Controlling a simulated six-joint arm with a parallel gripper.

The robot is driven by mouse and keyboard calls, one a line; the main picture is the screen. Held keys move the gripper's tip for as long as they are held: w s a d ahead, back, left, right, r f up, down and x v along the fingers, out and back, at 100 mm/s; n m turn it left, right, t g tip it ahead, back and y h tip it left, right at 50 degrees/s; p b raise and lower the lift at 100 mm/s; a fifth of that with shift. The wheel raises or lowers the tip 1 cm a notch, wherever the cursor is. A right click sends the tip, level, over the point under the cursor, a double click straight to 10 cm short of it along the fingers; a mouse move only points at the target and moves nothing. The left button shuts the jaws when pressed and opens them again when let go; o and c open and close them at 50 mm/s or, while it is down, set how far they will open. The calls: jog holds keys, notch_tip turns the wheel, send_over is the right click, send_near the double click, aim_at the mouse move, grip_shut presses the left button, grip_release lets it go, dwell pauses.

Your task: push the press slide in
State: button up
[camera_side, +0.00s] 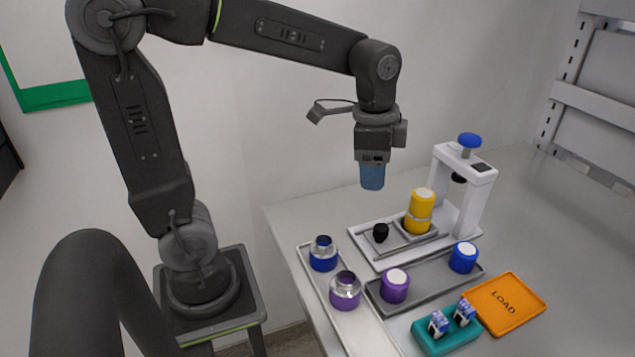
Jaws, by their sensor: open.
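The press (484,175) is a white frame with a blue knob on top and a dark ram under its arm. Its slide (400,242) is a grey plate on the white base, sticking out to the left of the upright frame. A black knob (381,232) stands on the slide's left end. A yellow cylinder with a pale top (420,213) stands upright in the slide's holder, left of the ram. My gripper (372,187), with blue fingers, points down above and left of the press. It is open, empty and apart from the slide.
In front are a dark tray (428,284) with purple and blue capped cylinders, a pale tray (346,323) with blue and purple ringed parts, a teal block (446,341) holding small clear-and-blue items, and an orange LOAD tray (530,294). The table's right side is clear.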

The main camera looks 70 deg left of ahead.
jog(key=s+d+n+t, duration=0.1)
jog(key=s+n+t, duration=0.3)
jog(key=s+n, duration=0.3)
jog(key=shift+s+d+r+t, duration=0.2)
jog(key=shift+s+d+t, duration=0.15)
jog(key=shift+s, duration=1.65)
jog(key=shift+w, duration=0.1)
jog(key=m+g, duration=0.6)
jog(key=m, duration=0.3)
send_over(382, 227)
notch_tip(382, 227, down, 2)
notch_tip(382, 227, down, 14)
jog(key=shift+r, duration=0.15)
grip_shut()
